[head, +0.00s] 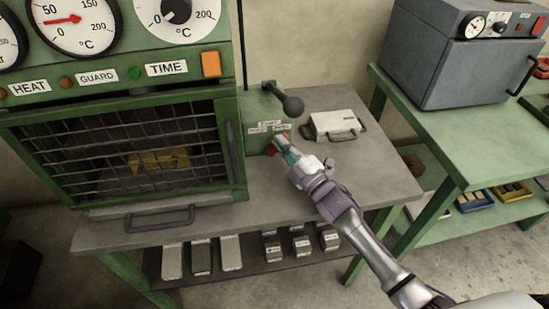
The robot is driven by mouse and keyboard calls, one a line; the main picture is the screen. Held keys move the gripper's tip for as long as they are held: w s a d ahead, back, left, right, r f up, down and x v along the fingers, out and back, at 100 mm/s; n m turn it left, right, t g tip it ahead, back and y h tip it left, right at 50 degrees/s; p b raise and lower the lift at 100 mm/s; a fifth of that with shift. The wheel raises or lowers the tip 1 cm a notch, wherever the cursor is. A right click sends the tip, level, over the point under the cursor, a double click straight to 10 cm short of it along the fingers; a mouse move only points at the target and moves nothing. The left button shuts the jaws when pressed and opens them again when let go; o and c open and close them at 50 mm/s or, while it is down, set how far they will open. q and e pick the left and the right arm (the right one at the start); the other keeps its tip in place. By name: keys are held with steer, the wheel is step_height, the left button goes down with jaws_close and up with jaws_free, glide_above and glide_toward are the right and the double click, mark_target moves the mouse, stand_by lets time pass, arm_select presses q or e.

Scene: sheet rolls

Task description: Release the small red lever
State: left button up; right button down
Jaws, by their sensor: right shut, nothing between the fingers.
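The small red lever (270,151) sits low on the green side panel of the machine, under small white labels (268,127). My right gripper (279,142) is at the lever, its fingers close together and covering part of it. I cannot tell whether the fingertips touch the lever. No object shows between the fingers. My left gripper is not in view.
A black ball-ended lever (292,105) sticks out above. A white case (336,125) lies on the grey bench (385,180) to the right. The mesh guard (120,150) with its handle (160,218) is at the left. A grey oven (455,55) stands on another green table.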

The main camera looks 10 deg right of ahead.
steer(key=v, duration=1.1)
steer(key=shift+s+d, duration=0.1)
steer(key=shift+s, duration=0.2)
